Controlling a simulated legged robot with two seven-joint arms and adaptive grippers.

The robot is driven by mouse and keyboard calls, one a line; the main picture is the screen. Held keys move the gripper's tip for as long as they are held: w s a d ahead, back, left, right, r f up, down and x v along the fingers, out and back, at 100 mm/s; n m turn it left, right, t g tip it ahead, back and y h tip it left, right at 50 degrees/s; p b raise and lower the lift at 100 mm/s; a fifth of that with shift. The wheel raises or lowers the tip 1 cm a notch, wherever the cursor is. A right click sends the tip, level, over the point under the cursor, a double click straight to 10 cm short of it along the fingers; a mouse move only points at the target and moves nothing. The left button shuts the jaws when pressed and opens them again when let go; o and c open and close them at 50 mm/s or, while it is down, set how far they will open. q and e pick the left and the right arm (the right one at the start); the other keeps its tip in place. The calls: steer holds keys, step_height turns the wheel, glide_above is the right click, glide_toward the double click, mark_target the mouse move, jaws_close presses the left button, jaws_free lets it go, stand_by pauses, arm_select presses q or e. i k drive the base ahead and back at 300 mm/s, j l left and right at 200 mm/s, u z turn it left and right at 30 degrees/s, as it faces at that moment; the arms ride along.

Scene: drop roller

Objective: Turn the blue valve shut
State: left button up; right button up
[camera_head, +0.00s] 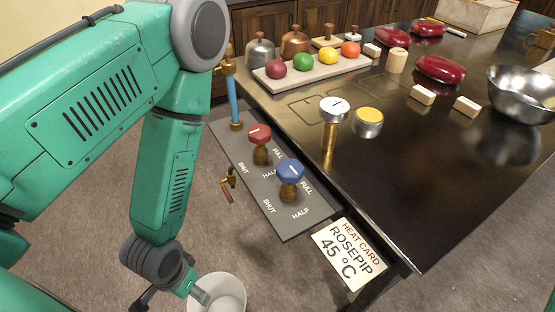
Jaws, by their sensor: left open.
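The blue valve (290,171) is a blue knob with a white line on top, on a brass stem. It stands on a grey panel (285,228) beside the table, with the words SHUT, HALF and FULL printed around it. I cannot tell for sure which word its line points at. My left gripper (172,300) is at the bottom edge, low and left of the panel, well apart from the valve. It is open, and its tips are partly cut off by the frame. My right gripper is not in view.
A red valve (260,133) stands just behind the blue one, with a blue pipe (234,100) beyond. A small brass tap (229,181) sticks out left of the panel, above a white bucket (222,290). The dark table (390,180) bears a gauge (334,108) and a heat card (348,254) hangs at its edge.

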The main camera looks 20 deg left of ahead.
mark_target(288, 171)
steer(key=k+l, duration=0.1)
steer(key=k, duration=0.4)
steer(key=k+l, duration=0.1)
steer(key=k, duration=0.4)
steer(key=i, duration=0.5)
